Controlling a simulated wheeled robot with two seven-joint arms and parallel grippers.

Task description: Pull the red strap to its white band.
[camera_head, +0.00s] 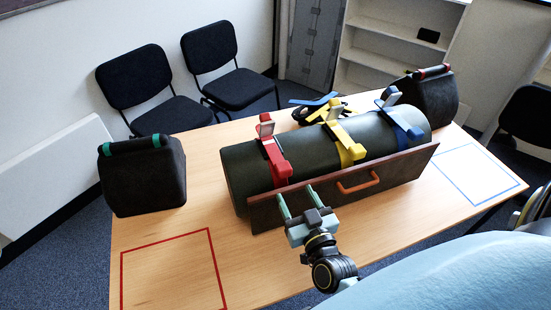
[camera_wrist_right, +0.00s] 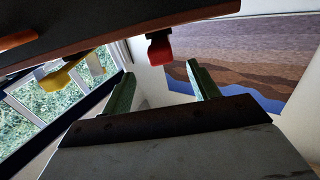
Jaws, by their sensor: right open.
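The red strap (camera_head: 275,160) lies over the left part of a dark green roll (camera_head: 240,165), with a grey buckle on top. Its red end hangs down the front side towards the board. In the right wrist view, the red strap's end (camera_wrist_right: 159,48) hangs below the dark edge, above and between my fingers. The right gripper's fingers (camera_wrist_right: 160,88) also show in the wrist view. My left gripper is not in view.
A brown board (camera_head: 320,195) with an orange handle (camera_head: 358,181) stands along the roll's front. A yellow strap (camera_head: 345,145) and a blue strap (camera_head: 402,122) cross the roll further right. Black bags stand left (camera_head: 145,180) and back right (camera_head: 432,95). The table's front left is clear.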

